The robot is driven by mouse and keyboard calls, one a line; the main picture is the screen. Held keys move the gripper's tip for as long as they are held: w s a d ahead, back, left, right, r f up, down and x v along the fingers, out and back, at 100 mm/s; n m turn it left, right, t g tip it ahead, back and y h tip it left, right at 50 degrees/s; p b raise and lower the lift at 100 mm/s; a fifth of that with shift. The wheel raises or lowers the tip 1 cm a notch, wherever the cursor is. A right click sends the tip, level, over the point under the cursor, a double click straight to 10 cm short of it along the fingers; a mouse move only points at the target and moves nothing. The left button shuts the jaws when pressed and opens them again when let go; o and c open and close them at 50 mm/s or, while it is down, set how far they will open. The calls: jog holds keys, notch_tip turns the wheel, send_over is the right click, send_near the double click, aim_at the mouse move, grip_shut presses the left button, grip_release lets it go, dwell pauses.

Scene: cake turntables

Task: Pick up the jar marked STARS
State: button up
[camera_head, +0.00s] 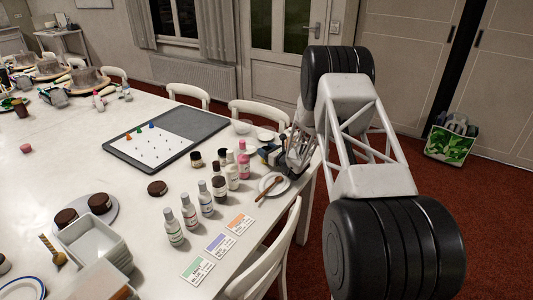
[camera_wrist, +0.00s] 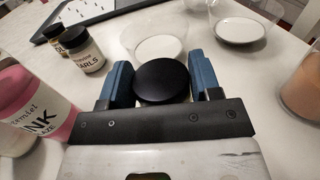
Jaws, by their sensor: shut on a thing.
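My gripper (camera_wrist: 163,82) is shut on a jar with a round black lid (camera_wrist: 163,80), a blue finger pad on each side of it. The jar's body and label are hidden below the lid, so I cannot read whether it is marked STARS. In the head view my gripper (camera_head: 271,154) is low at the table's right edge, and the held jar is hard to make out. A black-lidded jar with a label ending in "ARLS" (camera_wrist: 85,52) stands apart to the left in the wrist view, with another small jar (camera_wrist: 62,38) behind it, its label only partly visible.
A pink bottle (camera_wrist: 32,110) stands close to the left of my gripper. Glass bowls (camera_wrist: 157,47) are just beyond it. A white plate with a brush (camera_head: 280,184) is nearby. A grey tray (camera_head: 205,128) lies further left. Several bottles (camera_head: 190,212) stand toward the front.

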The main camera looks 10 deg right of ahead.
aim_at(267, 149)
jog(key=shift+r, duration=0.1)
jog(key=shift+r, duration=0.5)
jog(key=shift+s+r, duration=0.15)
jog(key=shift+r, duration=0.45)
jog(key=shift+s+r, duration=0.15)
jog(key=shift+r, duration=0.45)
jog(key=s+a+r, duration=0.1)
jog(key=s, duration=1.4)
jog(key=shift+s+r, duration=0.2)
jog(key=shift+w+r, duration=0.1)
